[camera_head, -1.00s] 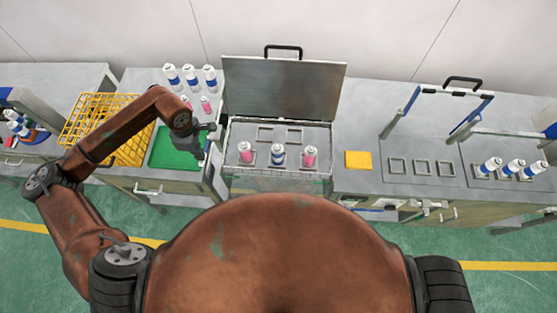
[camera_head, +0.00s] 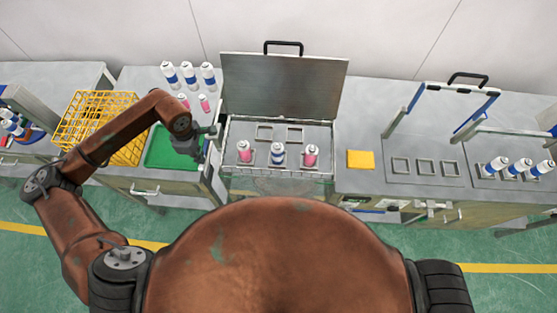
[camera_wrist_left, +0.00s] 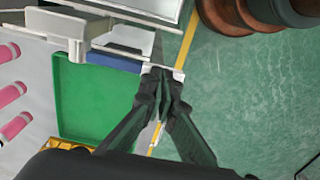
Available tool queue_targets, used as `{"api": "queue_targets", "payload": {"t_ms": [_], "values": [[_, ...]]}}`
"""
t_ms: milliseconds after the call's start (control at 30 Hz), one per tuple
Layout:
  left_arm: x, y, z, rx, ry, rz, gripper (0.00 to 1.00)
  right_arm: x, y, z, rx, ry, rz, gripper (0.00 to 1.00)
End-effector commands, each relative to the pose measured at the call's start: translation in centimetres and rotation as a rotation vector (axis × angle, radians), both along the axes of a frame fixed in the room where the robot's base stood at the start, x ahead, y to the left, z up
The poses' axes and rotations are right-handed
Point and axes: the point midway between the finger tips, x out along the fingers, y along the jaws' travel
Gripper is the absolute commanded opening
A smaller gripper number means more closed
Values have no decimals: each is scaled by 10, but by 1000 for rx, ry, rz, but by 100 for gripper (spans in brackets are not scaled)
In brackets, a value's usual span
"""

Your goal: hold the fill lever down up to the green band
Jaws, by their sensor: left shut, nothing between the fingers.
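My left gripper (camera_head: 200,156) is shut and empty, over the right edge of the green tray (camera_head: 160,150) on the left bench. In the left wrist view its closed fingertips (camera_wrist_left: 163,76) are near a small pale piece at the bench's front edge; I cannot tell whether they touch it. A grey bracket-like part (camera_head: 208,130) stands just right of the gripper in the head view, partly hidden by it. I cannot surely pick out the fill lever or its green band. My right gripper is not in view.
A yellow wire basket (camera_head: 92,115) is left of the tray. Several white-blue and pink cans (camera_head: 188,76) stand behind it. Right of the gripper is an open-lidded case (camera_head: 232,128) with three cans. A yellow block (camera_head: 360,159) lies farther right. The floor in front is clear.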

Motion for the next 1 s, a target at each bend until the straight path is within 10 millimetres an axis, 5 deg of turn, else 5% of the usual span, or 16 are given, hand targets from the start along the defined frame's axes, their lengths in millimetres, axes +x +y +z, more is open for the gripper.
{"api": "queue_targets", "payload": {"t_ms": [500, 1000], "values": [[0, 0, -27, 0, 0, 0, 0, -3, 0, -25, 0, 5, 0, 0], [0, 0, -25, 0, 1, 0, 0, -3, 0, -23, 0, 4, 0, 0]]}}
